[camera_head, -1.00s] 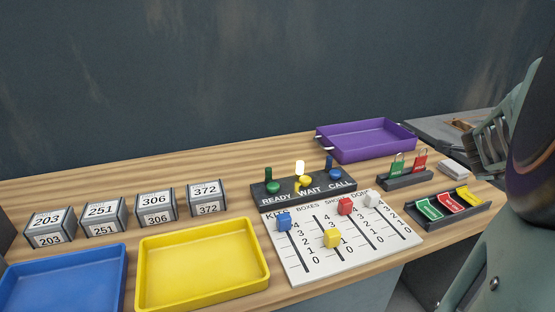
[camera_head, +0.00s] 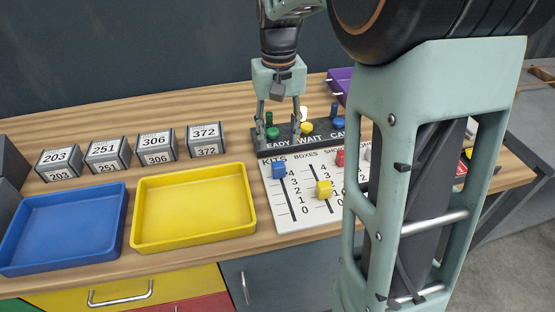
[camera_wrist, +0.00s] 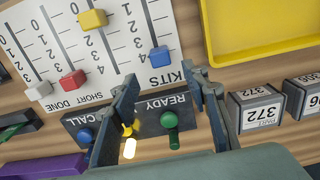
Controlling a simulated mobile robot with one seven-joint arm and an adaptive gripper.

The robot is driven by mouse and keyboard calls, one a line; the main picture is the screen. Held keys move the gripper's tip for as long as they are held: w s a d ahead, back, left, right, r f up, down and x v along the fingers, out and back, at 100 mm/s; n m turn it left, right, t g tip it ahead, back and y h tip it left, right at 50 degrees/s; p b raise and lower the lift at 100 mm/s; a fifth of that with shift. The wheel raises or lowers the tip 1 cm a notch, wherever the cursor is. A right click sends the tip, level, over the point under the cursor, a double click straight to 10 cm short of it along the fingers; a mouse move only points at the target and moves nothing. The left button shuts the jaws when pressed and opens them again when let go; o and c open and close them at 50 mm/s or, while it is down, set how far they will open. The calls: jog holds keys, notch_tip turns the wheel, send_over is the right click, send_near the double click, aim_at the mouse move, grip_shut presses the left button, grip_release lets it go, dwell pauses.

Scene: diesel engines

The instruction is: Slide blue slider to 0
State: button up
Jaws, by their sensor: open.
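The blue slider (camera_head: 279,170) is near the 4 end of the KITS track on the white slider panel (camera_head: 292,214), at the end closest to the button strip. It also shows in the wrist view (camera_wrist: 160,57), just beyond my fingertips. My gripper (camera_head: 279,128) is open and empty, above the READY end of the strip and behind the blue slider. In the wrist view, my gripper (camera_wrist: 162,78) has its fingers spread wide, with the blue slider between their lines but apart from them.
A yellow slider (camera_head: 324,188) sits low on the BOXES track. Red (camera_wrist: 73,80) and white (camera_wrist: 39,91) sliders are on the other tracks. The dark button strip (camera_wrist: 152,122) with upright buttons lies under my gripper. A yellow tray (camera_head: 195,240) stands left of the panel.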

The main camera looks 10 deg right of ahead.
aim_at(278, 164)
notch_tip(278, 164, down, 10)
jog(key=shift+f+b, duration=0.1)
jog(key=shift+b, duration=0.5)
jog(key=shift+c, duration=0.6)
grip_shut()
